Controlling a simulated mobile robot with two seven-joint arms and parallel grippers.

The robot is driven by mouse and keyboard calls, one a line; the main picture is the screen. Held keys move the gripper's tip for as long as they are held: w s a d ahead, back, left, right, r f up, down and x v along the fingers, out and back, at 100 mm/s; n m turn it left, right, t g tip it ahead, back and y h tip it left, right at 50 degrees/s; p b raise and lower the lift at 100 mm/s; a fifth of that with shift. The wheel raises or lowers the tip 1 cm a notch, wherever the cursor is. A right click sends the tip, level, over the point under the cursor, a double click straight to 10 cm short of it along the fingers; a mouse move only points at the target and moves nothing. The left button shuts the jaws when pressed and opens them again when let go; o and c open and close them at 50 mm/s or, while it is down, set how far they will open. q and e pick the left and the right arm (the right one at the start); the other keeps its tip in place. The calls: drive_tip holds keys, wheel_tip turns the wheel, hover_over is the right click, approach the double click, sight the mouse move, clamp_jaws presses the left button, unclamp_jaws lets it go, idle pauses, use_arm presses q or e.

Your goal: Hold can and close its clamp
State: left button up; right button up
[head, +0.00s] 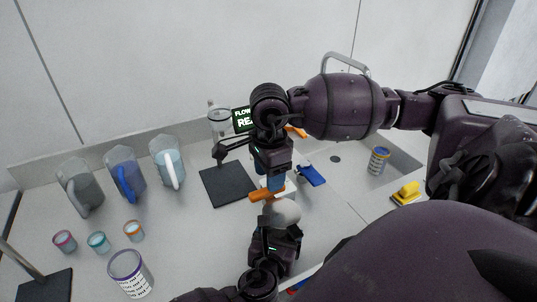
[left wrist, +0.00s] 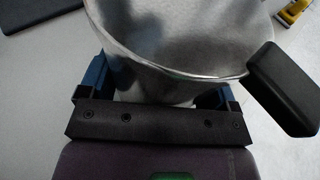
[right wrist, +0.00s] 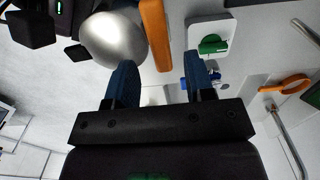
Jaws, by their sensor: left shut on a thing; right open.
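A rounded silver metal can (head: 286,211) is at the front of the bench. It fills the top of the left wrist view (left wrist: 185,40), where a black handle (left wrist: 283,88) sticks out to its right. My left gripper (head: 279,229) is shut on the can, with blue fingers at both sides. My right gripper (head: 275,184) is open, just behind the can, pointing down. An orange bar (head: 262,193) lies close to the can; it also shows beside the can in the right wrist view (right wrist: 155,32). I cannot tell whether this bar is the clamp.
Several jugs (head: 125,175) stand at the back left, with small cups (head: 98,242) and a purple-rimmed can (head: 128,273) in front. A dark base plate (head: 228,187) is left of my right gripper. A blue-lidded can (head: 379,160) and a yellow object (head: 407,193) are at right.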

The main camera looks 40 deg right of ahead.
sight(267, 193)
drive_tip(key=shift+f, duration=1.95)
clamp_jaws()
